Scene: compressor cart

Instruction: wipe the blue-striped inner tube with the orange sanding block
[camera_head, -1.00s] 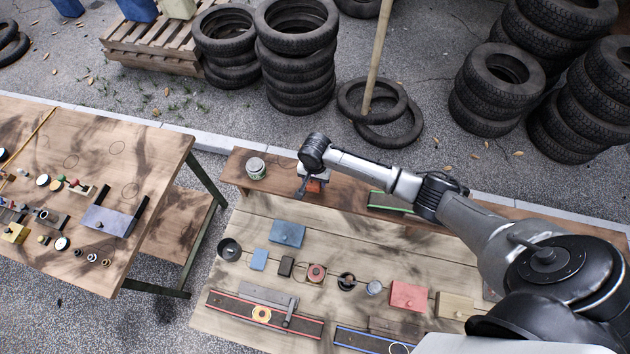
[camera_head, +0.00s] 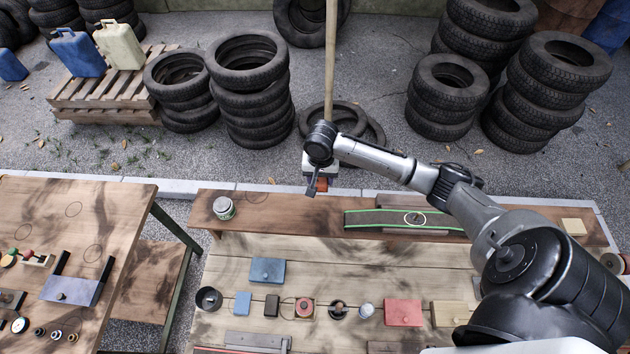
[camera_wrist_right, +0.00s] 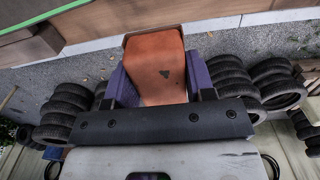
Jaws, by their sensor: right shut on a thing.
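My right gripper (camera_head: 318,188) is shut on the orange sanding block (camera_head: 322,184) and holds it at the back edge of the raised rear shelf; its height is hard to judge. In the right wrist view, the block (camera_wrist_right: 155,62) sits between the two fingers of the gripper (camera_wrist_right: 160,80). The blue-striped inner tube is not in view now; earlier it lay at the bottom edge of the head view, on the front of the bench. My left gripper is not in view.
A green-striped strip (camera_head: 375,218) and a jar (camera_head: 224,208) are on the rear shelf (camera_head: 285,215). Blocks and small containers, including a red block (camera_head: 403,312), lie on the bench (camera_head: 340,262). A side table (camera_head: 95,215) stands left; tyre stacks (camera_head: 250,100) are behind.

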